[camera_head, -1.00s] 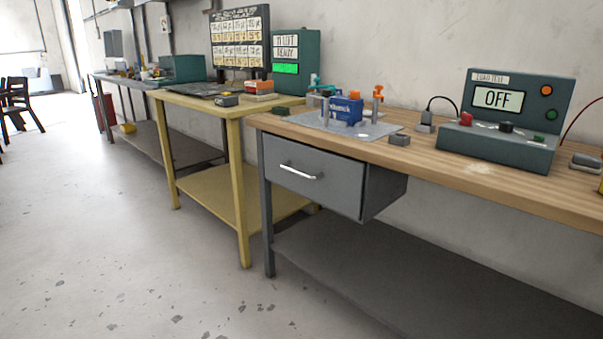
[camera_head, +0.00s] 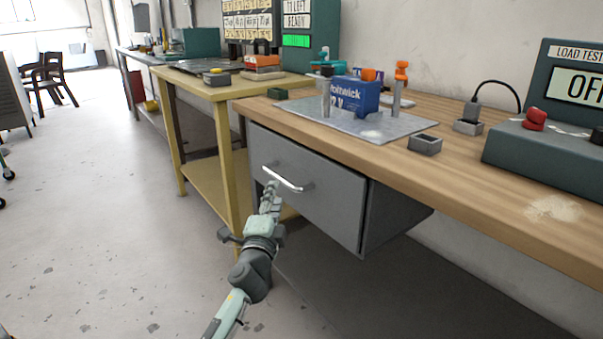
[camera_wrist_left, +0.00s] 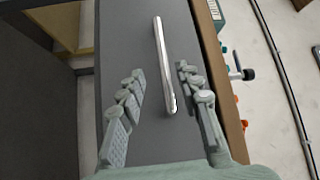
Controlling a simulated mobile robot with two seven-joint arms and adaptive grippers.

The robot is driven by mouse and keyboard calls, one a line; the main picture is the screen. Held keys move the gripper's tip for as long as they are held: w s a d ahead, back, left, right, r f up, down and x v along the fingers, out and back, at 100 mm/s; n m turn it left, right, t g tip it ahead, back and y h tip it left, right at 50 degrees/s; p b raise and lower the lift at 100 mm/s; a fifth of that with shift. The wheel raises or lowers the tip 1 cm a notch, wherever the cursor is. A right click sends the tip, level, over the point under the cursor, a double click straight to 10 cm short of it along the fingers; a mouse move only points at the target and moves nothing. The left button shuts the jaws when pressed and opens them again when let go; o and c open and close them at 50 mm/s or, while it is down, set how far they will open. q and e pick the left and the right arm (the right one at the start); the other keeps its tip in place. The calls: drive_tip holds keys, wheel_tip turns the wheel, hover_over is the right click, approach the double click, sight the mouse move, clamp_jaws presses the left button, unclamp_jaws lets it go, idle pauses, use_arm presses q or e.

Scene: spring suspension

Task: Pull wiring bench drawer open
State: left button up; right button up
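The wiring bench drawer (camera_head: 325,208) is grey and sits under the left end of the wooden bench top; it looks shut. Its silver bar handle (camera_head: 284,180) runs across the front. My left gripper (camera_head: 270,190) is just in front of the handle, near its left part. In the left wrist view, the handle (camera_wrist_left: 164,65) lies between the two spread fingers of my left gripper (camera_wrist_left: 160,85), with a gap on both sides. The drawer front (camera_wrist_left: 125,35) fills the area behind it. My right gripper is not in view.
The bench top (camera_head: 470,190) carries a metal plate (camera_head: 400,128) with a blue battery (camera_head: 353,97), a small grey box (camera_head: 425,144) and a load tester (camera_head: 545,150). A yellow table (camera_head: 215,92) stands to the left. The floor in front is clear.

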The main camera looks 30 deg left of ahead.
sight(279, 180)
use_arm(q)
drive_tip(key=x, duration=0.6)
drive_tip(key=shift+w+a+r, duration=0.15)
drive_tip(key=shift+w+r, duration=0.1)
drive_tip(key=shift+r, duration=0.1)
drive_tip(key=shift+w+a, duration=0.2)
drive_tip(key=shift+w, duration=0.3)
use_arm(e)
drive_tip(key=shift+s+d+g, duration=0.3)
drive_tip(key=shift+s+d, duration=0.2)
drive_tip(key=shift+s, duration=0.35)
use_arm(q)
clamp_jaws()
